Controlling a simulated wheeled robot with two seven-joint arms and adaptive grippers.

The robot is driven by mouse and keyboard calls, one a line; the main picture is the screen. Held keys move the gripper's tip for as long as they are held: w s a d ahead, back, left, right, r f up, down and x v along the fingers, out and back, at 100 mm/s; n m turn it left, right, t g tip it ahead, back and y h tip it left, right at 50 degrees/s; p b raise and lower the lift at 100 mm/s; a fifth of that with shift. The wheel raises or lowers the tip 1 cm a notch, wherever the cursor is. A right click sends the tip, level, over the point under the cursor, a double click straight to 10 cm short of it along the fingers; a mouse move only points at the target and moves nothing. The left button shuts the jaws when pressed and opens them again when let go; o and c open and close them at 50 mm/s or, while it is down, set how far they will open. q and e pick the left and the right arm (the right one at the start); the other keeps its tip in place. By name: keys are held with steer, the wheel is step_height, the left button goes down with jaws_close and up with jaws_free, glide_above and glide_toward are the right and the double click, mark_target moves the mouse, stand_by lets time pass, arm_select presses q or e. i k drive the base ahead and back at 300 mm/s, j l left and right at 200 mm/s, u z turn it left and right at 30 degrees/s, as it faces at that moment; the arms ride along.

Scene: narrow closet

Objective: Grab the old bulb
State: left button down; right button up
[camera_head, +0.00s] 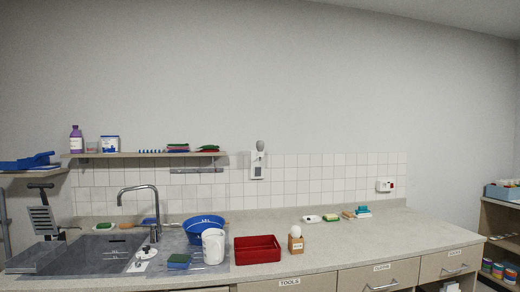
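A dull grey bulb (260,146) sits upright at the top of a white wall fixture (257,165) above the counter. A white, cleaner-looking bulb (296,229) sits upright on or in a small wooden box (296,245) on the counter. The box has a small label that is too small to read. No label shows which bulb is the old one; the wall bulb looks darker. Neither of my grippers is in view.
A red tray (257,250), white canister (213,246) and blue bowl (204,229) stand left of the wooden box. A sink (104,252) with a tall faucet (139,202) is at the left. A shelf (140,155) holds bottles.

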mark_target(260, 144)
steer(key=i+l+z, duration=0.1)
steer(key=i+z, duration=0.15)
steer(key=i, duration=0.9)
steer(key=i+j+z, duration=0.1)
steer(key=i+z, duration=0.2)
steer(key=i, duration=0.85)
